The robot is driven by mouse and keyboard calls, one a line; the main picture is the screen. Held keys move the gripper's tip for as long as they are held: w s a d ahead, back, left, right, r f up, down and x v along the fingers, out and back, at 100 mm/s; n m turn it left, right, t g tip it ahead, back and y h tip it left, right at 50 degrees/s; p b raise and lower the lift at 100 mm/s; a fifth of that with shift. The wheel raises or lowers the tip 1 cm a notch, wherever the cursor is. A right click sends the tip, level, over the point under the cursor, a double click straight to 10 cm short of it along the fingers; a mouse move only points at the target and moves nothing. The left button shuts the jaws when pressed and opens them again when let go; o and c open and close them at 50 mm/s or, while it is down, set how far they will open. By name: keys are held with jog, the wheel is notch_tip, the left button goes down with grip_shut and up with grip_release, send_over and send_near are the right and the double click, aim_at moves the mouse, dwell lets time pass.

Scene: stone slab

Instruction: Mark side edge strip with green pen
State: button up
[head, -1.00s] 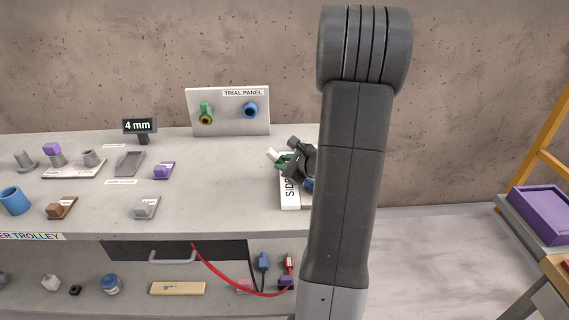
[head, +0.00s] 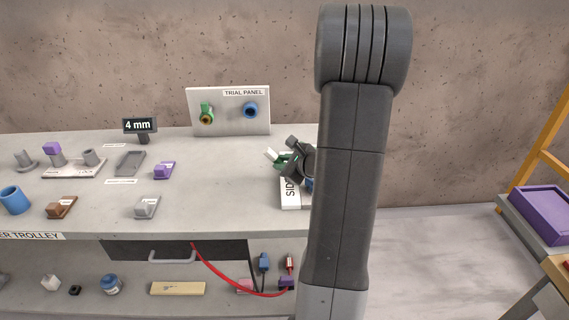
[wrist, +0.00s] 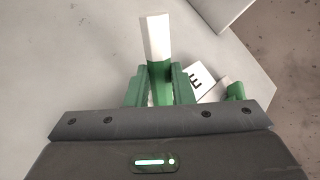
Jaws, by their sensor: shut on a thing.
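My gripper (wrist: 159,85) has green fingers. In the wrist view they are shut on a pen (wrist: 155,38) with a white upper part and a green part between the fingers. In the head view my gripper (head: 280,160) is low over the far right of the slab, with the white pen end sticking out to its left. The white side edge strip (head: 290,194) lies at the slab's right end, its lettering partly covered by my gripper. A lettered white piece (wrist: 199,78) shows beside the right finger in the wrist view. I cannot tell whether the pen touches the strip.
The trial panel (head: 228,120) stands at the back with a green and a blue fitting. A 4 mm sign (head: 140,126), small purple, brown and grey blocks and a blue cup (head: 14,201) are on the left. A red cable (head: 222,278) hangs below.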

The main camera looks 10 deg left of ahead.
jog(key=shift+s+a+b, duration=0.25)
jog(key=shift+a+b, duration=0.25)
jog(key=shift+a, duration=0.25)
jog(key=shift+s+a+b, duration=0.2)
jog(key=shift+a+b, duration=0.25)
jog(key=shift+a, duration=0.25)
dwell(2.2)
notch_tip(320, 180, up, 7)
jog(key=p, duration=0.5)
jog(key=shift+p, duration=0.3)
jog(key=w+d+f+m+t+h, duration=0.1)
jog(key=w+d+f+m+h, duration=0.1)
jog(key=d, duration=0.5)
jog(key=w+d+f+m+t+h, duration=0.1)
jog(key=d+f+m+t+h, duration=0.1)
jog(key=d, duration=0.5)
jog(key=w+d+f+m+t+h, duration=0.1)
jog(key=w+d+f+m+h, duration=0.1)
jog(key=d, duration=0.5)
jog(key=shift+w+m+t+h, duration=0.3)
jog(key=shift+w+m, duration=0.05)
jog(key=shift+m, duration=0.25)
